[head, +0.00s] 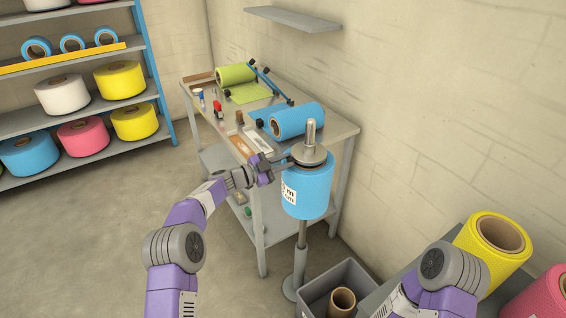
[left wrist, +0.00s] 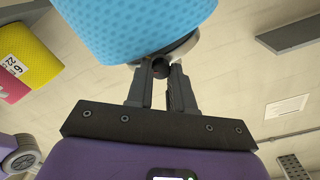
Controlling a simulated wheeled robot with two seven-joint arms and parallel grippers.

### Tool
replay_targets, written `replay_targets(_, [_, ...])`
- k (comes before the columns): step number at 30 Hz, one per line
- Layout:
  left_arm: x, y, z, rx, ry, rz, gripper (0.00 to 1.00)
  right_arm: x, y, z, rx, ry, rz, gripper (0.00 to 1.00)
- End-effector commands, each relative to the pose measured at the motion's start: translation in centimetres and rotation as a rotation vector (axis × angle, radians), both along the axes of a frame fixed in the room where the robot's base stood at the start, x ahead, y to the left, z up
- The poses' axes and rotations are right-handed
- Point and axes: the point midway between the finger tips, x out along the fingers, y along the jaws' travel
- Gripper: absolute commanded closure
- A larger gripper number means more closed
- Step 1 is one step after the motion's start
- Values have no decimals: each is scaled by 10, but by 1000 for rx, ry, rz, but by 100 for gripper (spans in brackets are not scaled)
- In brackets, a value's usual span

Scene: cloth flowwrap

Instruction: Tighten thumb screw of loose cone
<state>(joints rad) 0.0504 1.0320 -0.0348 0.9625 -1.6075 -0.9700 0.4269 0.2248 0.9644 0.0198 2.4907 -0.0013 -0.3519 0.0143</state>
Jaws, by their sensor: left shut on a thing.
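A blue roll (head: 306,192) with a white label sits on an upright metal stand. A grey metal cone (head: 309,154) rests on top of it around the spindle (head: 311,132). My left gripper (head: 283,163) is at the left side of the cone. In the left wrist view its two fingers (left wrist: 160,72) are shut on a small dark thumb screw (left wrist: 160,67) beside the cone's pale rim (left wrist: 182,50); the blue roll (left wrist: 130,25) fills the top. The thumb screw is hidden in the head view. Only part of my right arm shows, at lower right, without its gripper.
A metal workbench (head: 335,133) behind holds another blue roll (head: 297,121), a green roll (head: 236,75) and small tools. A grey bin (head: 367,279) stands by the stand's foot. A yellow roll (head: 480,245) is at right. Shelves (head: 75,122) with rolls stand at left.

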Motion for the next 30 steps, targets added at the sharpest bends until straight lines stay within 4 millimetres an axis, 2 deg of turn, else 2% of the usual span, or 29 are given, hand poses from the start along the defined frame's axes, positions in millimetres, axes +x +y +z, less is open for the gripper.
replay_targets(5, [0, 0, 0, -1, 1, 0, 100, 0, 0, 0, 0, 0, 0, 26])
replay_targets(6, [0, 0, 0, -1, 1, 0, 72, 0, 0, 0, 0, 0, 0, 26])
replay_targets(10, [0, 0, 0, 0, 1, 1, 52, 0, 0, 0, 0, 0, 0, 26])
replay_targets(25, [0, 0, -3, -1, 9, 1, 52, 0, 0, 0, 0, 0, 0, 26])
replay_targets(30, [0, 1, -3, -40, 69, 1, 52, 0, 0, 1, 0, 0, 0, 26])
